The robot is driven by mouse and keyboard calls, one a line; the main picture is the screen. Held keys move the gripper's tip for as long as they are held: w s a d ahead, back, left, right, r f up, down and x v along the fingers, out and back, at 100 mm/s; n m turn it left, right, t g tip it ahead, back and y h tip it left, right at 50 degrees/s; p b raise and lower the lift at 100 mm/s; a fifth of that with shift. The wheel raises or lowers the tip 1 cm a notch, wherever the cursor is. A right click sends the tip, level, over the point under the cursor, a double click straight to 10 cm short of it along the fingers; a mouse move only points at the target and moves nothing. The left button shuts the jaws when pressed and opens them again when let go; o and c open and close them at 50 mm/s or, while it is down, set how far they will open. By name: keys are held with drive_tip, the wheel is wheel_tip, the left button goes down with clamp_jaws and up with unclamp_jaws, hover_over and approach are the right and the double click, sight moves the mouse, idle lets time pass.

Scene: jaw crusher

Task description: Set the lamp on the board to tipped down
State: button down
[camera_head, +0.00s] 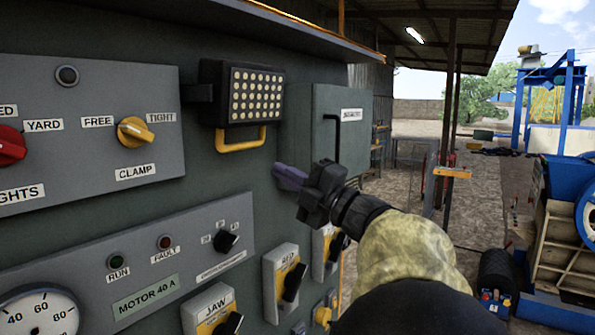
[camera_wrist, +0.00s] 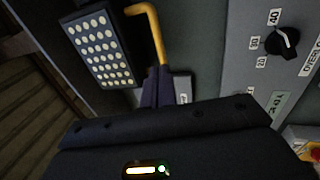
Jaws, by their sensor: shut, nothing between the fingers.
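The lamp (camera_head: 243,93) is a black box with rows of pale round lights, fixed to the grey-green board on a bracket. Its lit face looks outward, roughly upright, in the head view. A yellow bar handle (camera_head: 241,146) hangs below it. My gripper (camera_head: 281,171) has purple fingers shut and empty, below and right of the handle. In the wrist view the lamp (camera_wrist: 98,50) is at upper left, and the shut gripper (camera_wrist: 158,72) overlaps the lower end of the yellow handle (camera_wrist: 154,40). I cannot tell whether they touch.
A grey cabinet box (camera_head: 335,130) with a black handle stands out right of the lamp. A knob panel (camera_head: 90,130) is at left. An overhang (camera_head: 265,25) runs above.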

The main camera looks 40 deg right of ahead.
sight(242, 148)
drive_tip(key=p+x, duration=0.4)
drive_tip(key=x, duration=0.4)
drive_tip(key=shift+r, duration=0.15)
drive_tip(key=shift+w+a+p, duration=0.15)
drive_tip(key=shift+w+p, duration=0.25)
drive_tip(key=shift+w, duration=0.05)
drive_tip(key=shift+w, duration=0.15)
drive_tip(key=shift+f+b, duration=0.25)
drive_tip(key=shift+b, duration=0.8)
